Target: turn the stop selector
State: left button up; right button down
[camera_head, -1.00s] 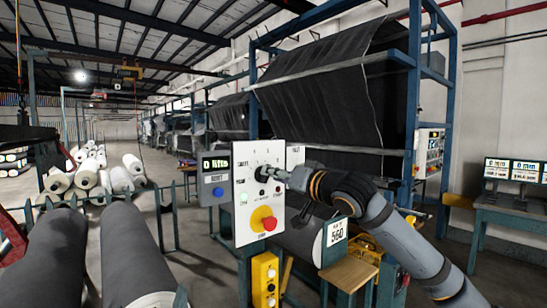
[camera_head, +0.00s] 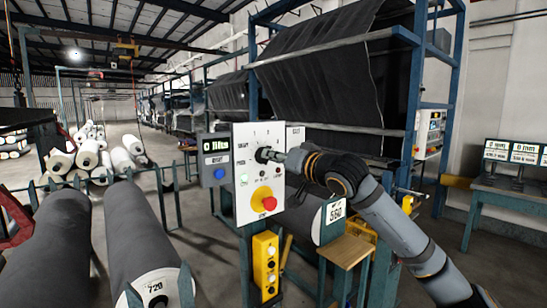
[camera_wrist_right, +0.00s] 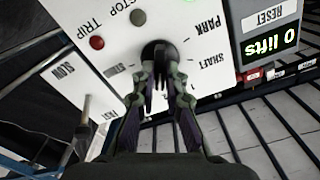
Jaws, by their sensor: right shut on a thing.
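The stop selector is a round black knob (camera_head: 262,154) on a white control panel (camera_head: 243,211), and it also shows in the right wrist view (camera_wrist_right: 153,50). My right gripper (camera_head: 272,155) reaches it from the right. In the wrist view the two fingers (camera_wrist_right: 155,84) are shut on the knob's raised grip, one on each side. The fingers hide part of the knob, so its exact pointing is hard to read. Labels around it include SHAFT and PARK. My left gripper is not recognisable in view.
Below the knob sits a red stop button (camera_head: 263,201) on a yellow collar. A counter box (camera_head: 214,160) with a blue button adjoins the panel's left. A lever in a slot (camera_wrist_right: 87,105) stands beside the panel. Grey rolls (camera_head: 140,230) lie at left; a yellow box (camera_head: 265,268) hangs below.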

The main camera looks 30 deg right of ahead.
jog(key=n+p, duration=0.1)
jog(key=n, duration=0.4)
jog(key=n+p, duration=0.1)
jog(key=n, duration=0.5)
jog(key=n+p, duration=0.2)
jog(key=n, duration=0.4)
jog(key=shift+a, duration=0.4)
jog(key=shift+f+n, duration=0.1)
jog(key=shift+n, duration=0.2)
jog(key=c, duration=1.4)
grip_release()
